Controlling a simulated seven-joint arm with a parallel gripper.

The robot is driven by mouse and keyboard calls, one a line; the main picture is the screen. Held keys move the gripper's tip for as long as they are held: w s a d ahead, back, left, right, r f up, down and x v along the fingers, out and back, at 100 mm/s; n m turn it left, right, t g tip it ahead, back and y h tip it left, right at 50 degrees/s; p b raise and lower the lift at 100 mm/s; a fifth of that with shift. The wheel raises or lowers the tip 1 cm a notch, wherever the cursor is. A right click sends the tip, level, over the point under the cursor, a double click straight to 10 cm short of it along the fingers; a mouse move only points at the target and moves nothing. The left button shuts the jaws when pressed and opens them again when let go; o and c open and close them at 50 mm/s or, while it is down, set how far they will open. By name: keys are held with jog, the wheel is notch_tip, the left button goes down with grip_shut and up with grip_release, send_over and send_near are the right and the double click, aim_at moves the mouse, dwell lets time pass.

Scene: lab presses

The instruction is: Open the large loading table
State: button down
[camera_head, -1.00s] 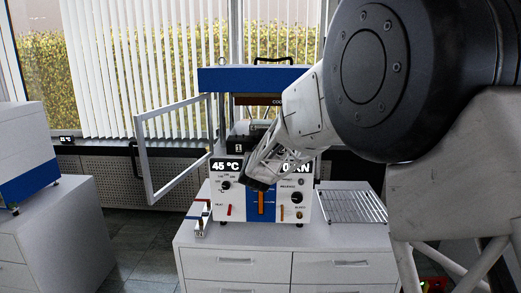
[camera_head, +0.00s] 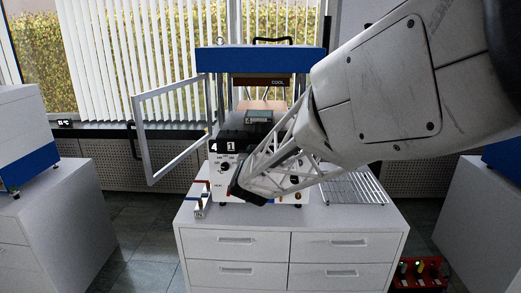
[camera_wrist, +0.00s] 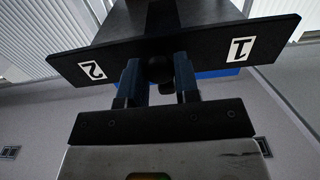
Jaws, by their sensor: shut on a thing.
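The large loading table is a dark front plate with labels 1 and 2 at its ends. In the wrist view the plate (camera_wrist: 112,60) fills the upper part, its labels inverted, with a round black knob (camera_wrist: 157,72) at its middle. My gripper (camera_wrist: 158,76) has one finger on each side of the knob and is shut on it. In the head view the table's front with label 1 (camera_head: 231,147) juts out of the white and blue press (camera_head: 262,60), partly covering the temperature display. My wrist hides label 2, the knob and my fingertips there.
The press door, a white frame (camera_head: 140,140), stands open at the left. A wire rack (camera_head: 352,188) lies to the right on the cabinet (camera_head: 190,228). A red box (camera_head: 418,270) sits on the floor.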

jog(key=shift+s+f, duration=0.1)
jog(key=shift+s, duration=0.15)
jog(key=c, duration=0.9)
grip_release()
jog(key=shift+s, duration=3.9)
jog(key=s+d+f+g, duration=0.1)
jog(key=s+d+g, duration=0.4)
jog(key=s, duration=0.6)
jog(key=s+d+f+g, duration=0.2)
jog(key=s+d+g, duration=0.3)
jog(key=s+d, duration=0.5)
jog(key=s+d+f+g, duration=0.2)
jog(key=s+d+g, duration=0.3)
jog(key=s, duration=0.9)
jog(key=shift+d+f, duration=0.1)
jog(key=shift+d, duration=1.6)
